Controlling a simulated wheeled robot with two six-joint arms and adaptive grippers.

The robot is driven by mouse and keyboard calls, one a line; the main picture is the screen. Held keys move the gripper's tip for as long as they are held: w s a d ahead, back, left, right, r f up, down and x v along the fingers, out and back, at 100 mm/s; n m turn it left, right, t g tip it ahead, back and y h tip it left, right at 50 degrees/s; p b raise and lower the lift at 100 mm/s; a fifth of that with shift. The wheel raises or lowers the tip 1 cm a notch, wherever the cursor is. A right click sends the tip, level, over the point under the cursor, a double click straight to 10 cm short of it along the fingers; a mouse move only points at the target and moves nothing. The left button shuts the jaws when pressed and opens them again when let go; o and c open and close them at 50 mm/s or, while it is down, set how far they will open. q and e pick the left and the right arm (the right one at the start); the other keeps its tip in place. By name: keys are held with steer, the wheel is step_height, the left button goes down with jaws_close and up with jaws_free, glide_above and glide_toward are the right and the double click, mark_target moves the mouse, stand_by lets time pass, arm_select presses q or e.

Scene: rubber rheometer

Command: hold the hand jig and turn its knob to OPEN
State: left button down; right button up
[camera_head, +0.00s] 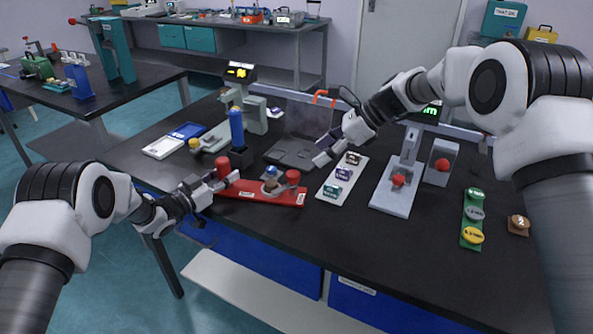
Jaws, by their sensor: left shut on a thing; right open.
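The hand jig, a red flat plate (255,191) with red upright posts near its ends and a small round grey and brown part (271,186) in its middle, lies near the front edge of the black table. A small white label is on its right end; I cannot read it. My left gripper (226,181) is shut on the jig at its left end, at the red post there. The fingers partly hide that end. My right gripper (322,158) is open and empty, above the table, behind and to the right of the jig.
A grey press stand (390,203), a green strip (467,240) and a brown block (518,225) stand farther right. A blue-columned device (237,128) stands behind left.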

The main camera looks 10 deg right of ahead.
mark_target(294, 172)
steer(key=x, duration=0.9)
steer(key=shift+a+f, duration=0.1)
steer(key=c, duration=1.2)
